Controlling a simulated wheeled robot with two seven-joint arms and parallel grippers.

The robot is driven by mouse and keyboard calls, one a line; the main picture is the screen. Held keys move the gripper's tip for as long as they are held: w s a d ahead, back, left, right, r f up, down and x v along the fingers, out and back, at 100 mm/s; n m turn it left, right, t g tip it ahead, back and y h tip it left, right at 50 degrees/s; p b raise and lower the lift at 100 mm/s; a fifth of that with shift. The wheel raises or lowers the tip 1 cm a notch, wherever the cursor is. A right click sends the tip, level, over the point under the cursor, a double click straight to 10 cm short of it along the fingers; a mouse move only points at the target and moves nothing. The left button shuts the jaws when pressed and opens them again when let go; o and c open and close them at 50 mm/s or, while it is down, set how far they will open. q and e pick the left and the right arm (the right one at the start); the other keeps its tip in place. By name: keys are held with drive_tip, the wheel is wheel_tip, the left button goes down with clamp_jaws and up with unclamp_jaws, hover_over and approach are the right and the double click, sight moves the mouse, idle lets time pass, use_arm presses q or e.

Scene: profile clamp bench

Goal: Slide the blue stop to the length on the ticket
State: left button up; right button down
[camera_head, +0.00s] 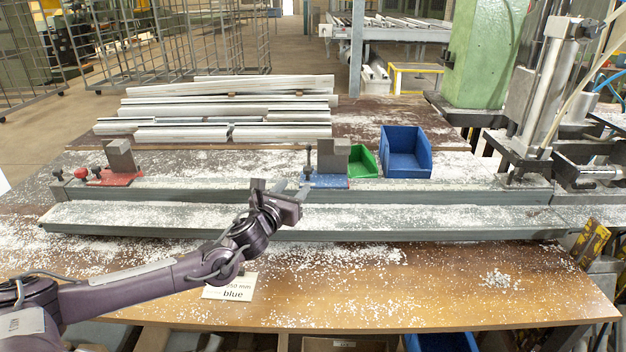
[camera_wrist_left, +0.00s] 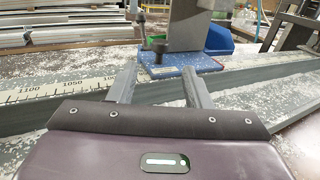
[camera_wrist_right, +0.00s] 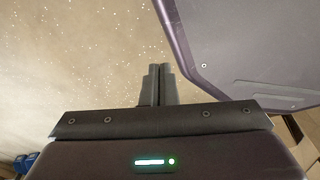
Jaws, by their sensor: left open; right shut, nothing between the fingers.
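The blue stop (camera_head: 328,181) sits on the grey rail, with a grey upright block and a dark clamp screw on it. It also shows in the left wrist view (camera_wrist_left: 190,63), just beyond my fingertips. My left gripper (camera_head: 290,188) is open and empty, in front of the stop and slightly left of it. The ticket (camera_head: 238,292) lies on the bench front, partly hidden by my left arm; "50 mm" and "blue" are legible, the leading digit is unclear. A scale strip (camera_wrist_left: 62,84) on the rail reads 1100 and 1050. My right gripper (camera_wrist_right: 160,72) is shut and empty.
A red stop (camera_head: 116,178) with a grey block sits at the rail's left. Green (camera_head: 363,162) and blue (camera_head: 405,155) bins stand behind the rail. Profiles (camera_head: 220,108) are stacked at the back. White chips cover the bench; a pile (camera_head: 500,279) lies front right.

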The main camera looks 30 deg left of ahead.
sight(306, 172)
use_arm(q)
drive_tip(key=shift+a+r, duration=0.1)
drive_tip(key=shift+r, duration=0.2)
drive_tip(key=w, duration=0.2)
drive_tip(key=shift+w+a+r+p, duration=0.15)
drive_tip(key=shift+w+r+p, duration=0.15)
drive_tip(key=shift+p, duration=0.1)
drive_tip(key=w, duration=0.2)
drive_tip(key=shift+w+a+f, duration=0.2)
drive_tip(key=shift+w, duration=0.7)
drive_tip(key=shift+w+a+f, duration=0.1)
drive_tip(key=shift+w, duration=0.1)
drive_tip(key=c, duration=0.5)
clamp_jaws()
use_arm(e)
drive_tip(key=s, duration=0.1)
drive_tip(key=s+r, duration=0.1)
drive_tip(key=s, duration=0.1)
drive_tip(key=shift+s+d, duration=0.1)
drive_tip(key=shift+s, duration=0.15)
